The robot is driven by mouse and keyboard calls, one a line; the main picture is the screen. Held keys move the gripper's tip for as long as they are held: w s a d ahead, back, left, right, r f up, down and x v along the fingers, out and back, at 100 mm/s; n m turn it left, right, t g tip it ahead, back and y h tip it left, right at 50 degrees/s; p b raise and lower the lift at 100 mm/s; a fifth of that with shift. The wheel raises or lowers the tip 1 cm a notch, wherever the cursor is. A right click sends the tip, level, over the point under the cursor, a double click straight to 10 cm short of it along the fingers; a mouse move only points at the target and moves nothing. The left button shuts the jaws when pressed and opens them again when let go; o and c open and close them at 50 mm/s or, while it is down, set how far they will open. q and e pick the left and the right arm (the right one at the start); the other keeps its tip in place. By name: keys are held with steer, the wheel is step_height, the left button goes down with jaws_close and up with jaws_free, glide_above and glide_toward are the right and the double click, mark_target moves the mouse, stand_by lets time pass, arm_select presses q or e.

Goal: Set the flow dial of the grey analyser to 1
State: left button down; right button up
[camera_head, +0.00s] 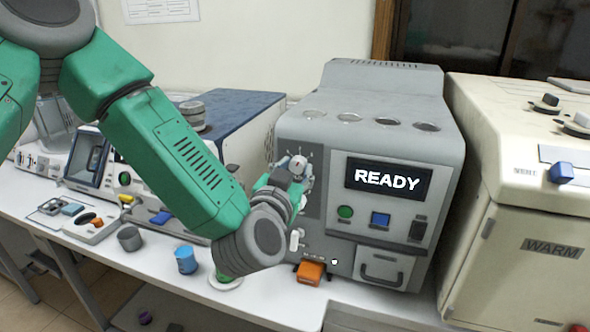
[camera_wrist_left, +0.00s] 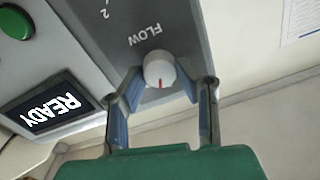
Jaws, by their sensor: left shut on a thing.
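The grey analyser (camera_head: 392,146) stands on the bench with its screen (camera_head: 387,179) reading READY. Its flow dial (camera_head: 298,166) is on the dark left strip of the front. In the left wrist view the dial (camera_wrist_left: 159,70) is a pale round knob with a short red mark on its edge toward my gripper. The word FLOW and a 2 show upside down beyond it; no 1 can be made out. My left gripper (camera_head: 292,178) is at the dial, its blue-padded fingers (camera_wrist_left: 160,84) shut on the knob's two sides. My right gripper is not in view.
A green button (camera_head: 345,212), a blue button (camera_head: 380,219) and a drawer (camera_head: 383,268) are on the analyser's front. An orange block (camera_head: 310,272) and a blue cup (camera_head: 186,260) are in front. A cream machine (camera_head: 524,200) marked WARM stands close on the right.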

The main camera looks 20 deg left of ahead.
arm_select(q)
steer(key=shift+s+f, duration=0.1)
steer(key=shift+f, duration=0.25)
steer(key=c, duration=1.2)
jaws_free()
steer(key=shift+r, duration=0.15)
steer(key=s, duration=0.7)
